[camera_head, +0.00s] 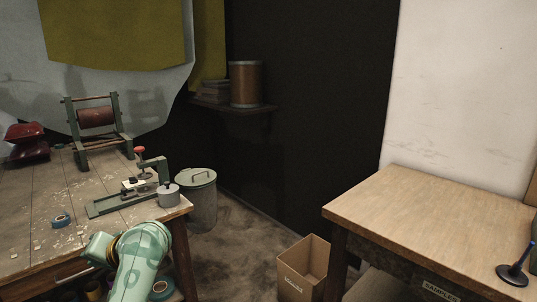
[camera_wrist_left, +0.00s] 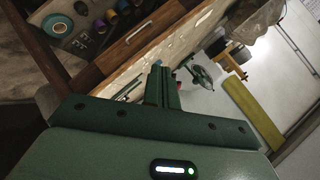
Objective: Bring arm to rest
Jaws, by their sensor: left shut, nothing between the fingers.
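My left arm (camera_head: 142,262), pale green, is in the lower left of the head view, in front of the worktable's near right corner. Its fingers cannot be made out there. In the left wrist view the dark green fingers of my left gripper (camera_wrist_left: 161,85) are together with nothing between them. They point toward the pale worktable edge (camera_wrist_left: 150,52), and I cannot tell how far away it is. My right gripper is in neither view.
The left worktable (camera_head: 40,215) holds a roller stand (camera_head: 97,116), a winding jig (camera_head: 140,185), a grey cylinder (camera_head: 168,195) and a blue tape roll (camera_head: 61,221). A lidded bin (camera_head: 200,200), cardboard box (camera_head: 302,268) and right table (camera_head: 435,215) stand beyond.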

